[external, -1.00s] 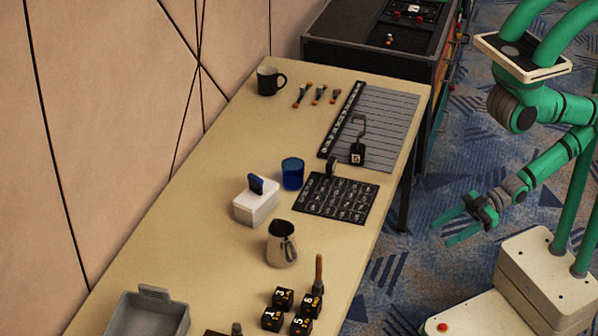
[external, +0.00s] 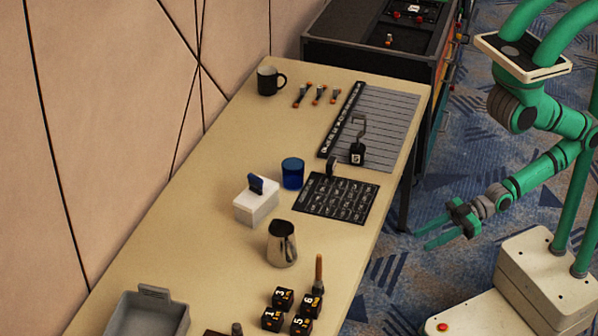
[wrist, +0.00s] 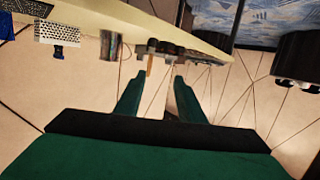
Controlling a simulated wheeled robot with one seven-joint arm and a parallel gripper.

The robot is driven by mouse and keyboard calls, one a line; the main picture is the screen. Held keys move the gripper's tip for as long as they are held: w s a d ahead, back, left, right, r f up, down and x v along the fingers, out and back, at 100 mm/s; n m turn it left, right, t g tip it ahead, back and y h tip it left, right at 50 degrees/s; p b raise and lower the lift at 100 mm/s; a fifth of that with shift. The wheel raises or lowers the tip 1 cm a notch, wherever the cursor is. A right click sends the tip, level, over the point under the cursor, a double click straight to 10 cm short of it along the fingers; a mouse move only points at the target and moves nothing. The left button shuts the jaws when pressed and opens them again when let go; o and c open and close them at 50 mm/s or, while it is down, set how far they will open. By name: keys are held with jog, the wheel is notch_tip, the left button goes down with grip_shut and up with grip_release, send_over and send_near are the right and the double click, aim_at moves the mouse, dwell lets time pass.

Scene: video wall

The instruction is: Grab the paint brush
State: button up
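A thin brown stick (external: 319,272), which looks like the handle of the paint brush, stands upright at the table's near right edge, beside several black numbered cubes (external: 283,298). In the wrist view a brown stick (wrist: 149,65) shows just beyond the fingertips, nearer the left finger. My gripper (external: 421,240) is open and empty, off the table to the right, apart from the stick. Its two green fingers also show spread in the wrist view (wrist: 158,76).
The table (external: 210,215) holds a metal pitcher (external: 281,245), a white box (external: 256,207), a blue cup (external: 292,173), a black calendar board (external: 336,196), a hook stand (external: 357,150), a mug (external: 267,82) and a grey tray (external: 145,315). Floor lies free between gripper and table.

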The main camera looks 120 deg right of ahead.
jog(key=w+d+f+t, duration=0.15)
jog(key=w+d, duration=0.25)
jog(key=w, duration=1)
jog(key=y, duration=0.1)
send_near(319, 278)
jog(key=w+d+r, duration=0.1)
jog(key=w+r, duration=0.2)
jog(key=w, duration=1)
jog(key=shift+w+a+r+n+t, duration=0.2)
jog(key=shift+a+r+n+t, duration=0.1)
jog(key=shift+a+r+t, duration=0.15)
grip_shut()
